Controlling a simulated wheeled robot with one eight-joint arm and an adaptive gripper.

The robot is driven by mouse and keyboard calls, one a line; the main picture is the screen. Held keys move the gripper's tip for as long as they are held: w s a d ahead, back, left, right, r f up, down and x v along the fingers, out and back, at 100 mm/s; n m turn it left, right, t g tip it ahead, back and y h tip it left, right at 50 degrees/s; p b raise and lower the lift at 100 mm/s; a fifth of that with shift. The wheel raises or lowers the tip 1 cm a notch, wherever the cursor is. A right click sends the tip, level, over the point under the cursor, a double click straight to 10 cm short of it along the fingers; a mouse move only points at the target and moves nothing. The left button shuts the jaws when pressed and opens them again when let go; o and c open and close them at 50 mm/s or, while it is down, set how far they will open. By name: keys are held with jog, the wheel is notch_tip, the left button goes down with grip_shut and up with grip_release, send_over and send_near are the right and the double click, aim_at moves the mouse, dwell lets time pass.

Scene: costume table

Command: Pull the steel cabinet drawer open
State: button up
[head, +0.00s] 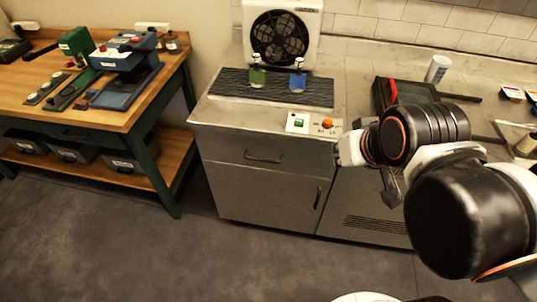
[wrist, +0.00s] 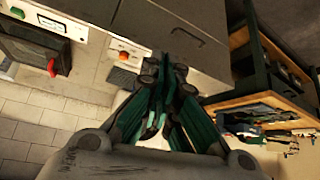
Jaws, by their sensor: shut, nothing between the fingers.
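The steel cabinet drawer (head: 230,152) is the wide upper front of the grey cabinet. It looks closed, flush with the cabinet face. Its bar handle (head: 263,158) runs across the front; the handle also shows in the wrist view (wrist: 187,36). My gripper (wrist: 164,72) is shut and empty, with dark and green fingers. In the wrist view its tips overlap the countertop and cabinet edge near the handle, apart from it as far as I can tell. In the head view my arm is right of the drawer and hides much of the gripper.
A control box with a green and an orange button (head: 314,123) sits at the counter's front edge. A fan (head: 283,36) and two small bottles stand behind. A lower cabinet door (head: 262,197) is shut. A workbench (head: 165,97) stands left. Floor before the cabinet is clear.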

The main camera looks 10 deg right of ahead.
jog(key=shift+o, duration=1.3)
jog(key=shift+w, duration=0.1)
jog(key=n+g+b, duration=0.3)
jog(key=n+g, duration=0.2)
jog(key=n, duration=0.9)
send_over(265, 160)
jog(key=s+a, duration=0.1)
jog(key=s, duration=0.1)
notch_tip(265, 160, down, 21)
jog(key=shift+h, duration=0.4)
jog(key=b+x, duration=0.1)
jog(key=x, duration=0.3)
jog(key=b+x, duration=0.2)
jog(key=x, duration=0.2)
jog(key=b+x, duration=0.1)
jog(key=x, duration=0.4)
jog(key=shift+s+b, duration=0.3)
jog(key=shift+b, duration=0.1)
jog(key=shift+c, duration=0.4)
grip_shut()
